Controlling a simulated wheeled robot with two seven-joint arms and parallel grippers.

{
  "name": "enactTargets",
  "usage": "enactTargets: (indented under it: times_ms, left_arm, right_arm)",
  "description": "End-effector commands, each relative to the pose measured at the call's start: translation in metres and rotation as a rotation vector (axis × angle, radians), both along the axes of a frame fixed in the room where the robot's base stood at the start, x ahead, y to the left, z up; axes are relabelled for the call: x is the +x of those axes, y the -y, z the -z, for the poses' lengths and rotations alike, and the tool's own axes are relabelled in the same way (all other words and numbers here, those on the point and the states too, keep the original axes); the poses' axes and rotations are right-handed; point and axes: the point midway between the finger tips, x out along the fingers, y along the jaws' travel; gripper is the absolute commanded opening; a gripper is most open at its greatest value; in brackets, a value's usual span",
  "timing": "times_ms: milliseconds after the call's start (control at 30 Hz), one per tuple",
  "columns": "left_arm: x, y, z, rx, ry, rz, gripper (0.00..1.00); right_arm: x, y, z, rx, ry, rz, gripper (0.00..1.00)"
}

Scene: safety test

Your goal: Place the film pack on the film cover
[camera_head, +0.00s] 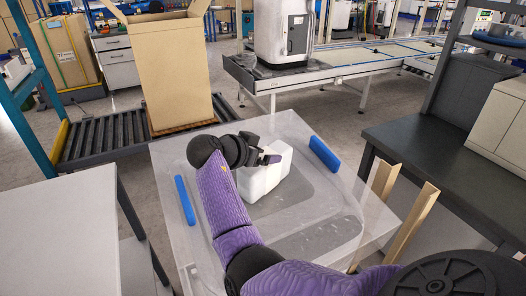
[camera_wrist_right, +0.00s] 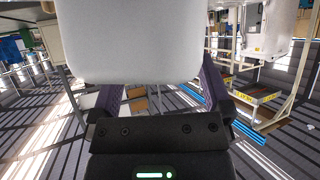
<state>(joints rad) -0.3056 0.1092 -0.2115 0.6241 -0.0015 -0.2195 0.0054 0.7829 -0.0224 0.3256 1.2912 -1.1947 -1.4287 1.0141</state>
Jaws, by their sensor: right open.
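A white block with rounded edges, apparently the film pack (camera_head: 262,182), stands on the pale work table (camera_head: 325,235), over a grey patch. My right gripper (camera_head: 268,158) is at the block's top left side, its arm coming in from the lower right. In the right wrist view the white block (camera_wrist_right: 135,40) fills the top middle, in front of the spread purple fingers of my gripper (camera_wrist_right: 160,95). The jaws are open; whether they touch the block I cannot tell. No separate film cover can be made out clearly. My left gripper is not in view.
A blue bar stands at the table's left edge (camera_head: 185,200) and another blue bar at its right (camera_head: 323,153). A tall open cardboard box (camera_head: 172,75) is behind on a roller conveyor (camera_head: 95,138). A dark bench (camera_head: 425,145) stands right. The table's front grey patch (camera_head: 318,238) is clear.

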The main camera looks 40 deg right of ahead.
Motion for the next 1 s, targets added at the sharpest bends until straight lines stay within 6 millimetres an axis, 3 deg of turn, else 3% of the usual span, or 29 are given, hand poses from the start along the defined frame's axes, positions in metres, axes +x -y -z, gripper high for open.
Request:
enactTargets:
  times_ms: [200,400,567,1000]
  left_arm:
    - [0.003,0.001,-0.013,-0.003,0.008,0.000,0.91]
    - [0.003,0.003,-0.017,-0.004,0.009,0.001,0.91]
    - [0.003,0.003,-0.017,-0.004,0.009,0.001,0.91]
    - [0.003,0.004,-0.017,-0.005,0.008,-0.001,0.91]
  right_arm:
    - [-0.004,-0.054,-0.031,0.004,0.003,-0.005,1.00]
    - [-0.008,-0.090,-0.050,0.001,0.003,-0.001,1.00]
    - [-0.009,-0.098,-0.054,0.001,0.001,0.000,1.00]
    - [-0.009,-0.098,-0.054,0.001,0.001,0.000,1.00]
